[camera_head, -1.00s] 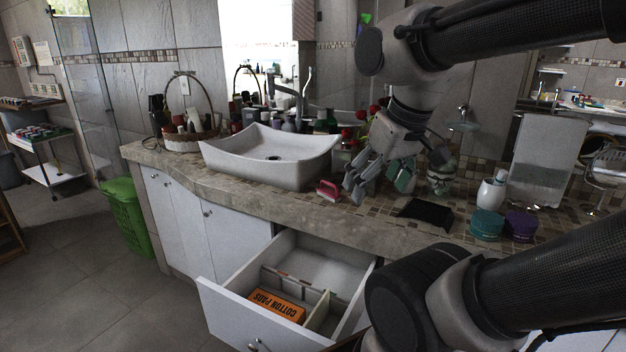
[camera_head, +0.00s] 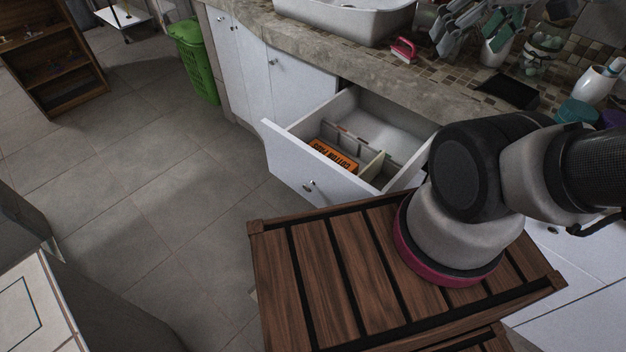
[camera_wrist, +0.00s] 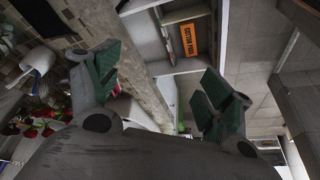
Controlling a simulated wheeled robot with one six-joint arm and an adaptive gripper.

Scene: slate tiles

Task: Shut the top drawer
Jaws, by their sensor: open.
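The top drawer (camera_head: 305,185) is white and stands pulled out from the cabinet under the stone counter. Inside it are a divider and an orange cotton pads box (camera_head: 333,155). Its front has a small round knob (camera_head: 308,186). In the wrist view the open drawer (camera_wrist: 222,40) shows at the top, with the orange box (camera_wrist: 188,39) in it. My gripper (camera_head: 470,25) is above the counter at the top edge of the head view, apart from the drawer. In the wrist view its two green-padded fingers (camera_wrist: 160,88) are spread wide with nothing between them.
The counter (camera_head: 330,60) holds a white basin (camera_head: 345,22), a red brush (camera_head: 404,49), a black item (camera_head: 508,91) and a white cup (camera_head: 597,82). A green basket (camera_head: 195,60) stands left of the cabinet. The floor before the drawer's left side is clear.

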